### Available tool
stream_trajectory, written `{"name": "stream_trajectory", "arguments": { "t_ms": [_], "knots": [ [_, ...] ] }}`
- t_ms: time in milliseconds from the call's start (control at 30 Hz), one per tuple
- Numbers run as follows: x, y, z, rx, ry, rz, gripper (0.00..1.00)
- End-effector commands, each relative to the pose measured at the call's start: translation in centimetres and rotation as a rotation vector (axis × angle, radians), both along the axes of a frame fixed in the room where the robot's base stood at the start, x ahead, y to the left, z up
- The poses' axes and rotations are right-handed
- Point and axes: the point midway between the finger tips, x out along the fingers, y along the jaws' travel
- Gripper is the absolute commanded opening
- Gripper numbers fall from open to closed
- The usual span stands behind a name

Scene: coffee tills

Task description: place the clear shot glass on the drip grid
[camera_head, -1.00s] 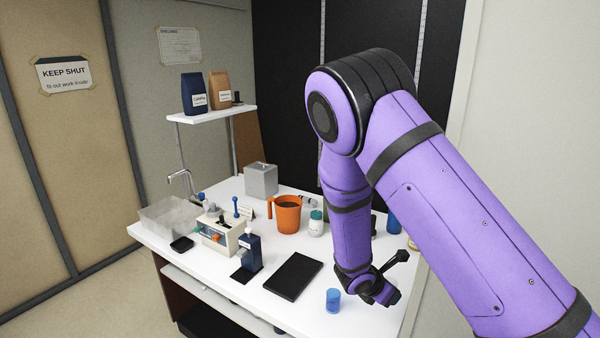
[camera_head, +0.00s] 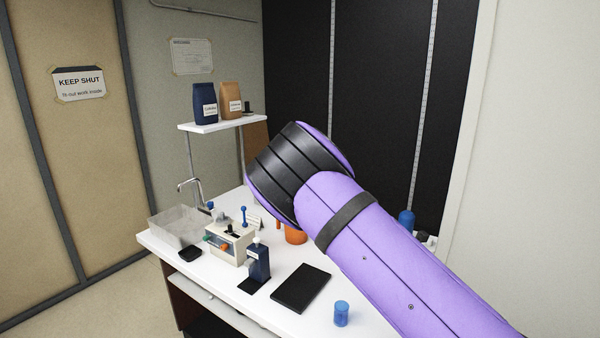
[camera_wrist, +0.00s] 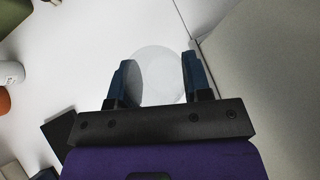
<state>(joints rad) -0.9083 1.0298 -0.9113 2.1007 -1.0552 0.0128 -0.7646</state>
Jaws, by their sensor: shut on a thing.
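My gripper (camera_wrist: 160,82) shows in the wrist view, its two dark blue fingers closed on a clear, round, see-through thing, the clear shot glass (camera_wrist: 160,66). The glass is faint against the white counter, and I cannot tell its height above it. In the head view my arm hides both the gripper and the glass. A flat black slab (camera_head: 301,288), perhaps the drip grid, lies on the counter left of my arm; its surface detail is too small to tell. A dark flat corner (camera_wrist: 60,131) at the lower left of the wrist view may be the same slab.
A blue cup (camera_head: 341,313) stands right of the slab near the front edge. An orange jug (camera_head: 296,235) is partly hidden behind my arm.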

Motion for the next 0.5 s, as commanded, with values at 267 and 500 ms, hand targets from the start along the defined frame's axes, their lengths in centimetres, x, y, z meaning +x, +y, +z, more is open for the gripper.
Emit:
{"name": "stream_trajectory", "arguments": {
  "t_ms": [267,500],
  "knots": [
    [1.1,0.2,2.9,-0.001,-0.003,0.116,0.21],
    [2.1,0.3,7.3,0.004,-0.005,0.309,0.21]
  ]
}}
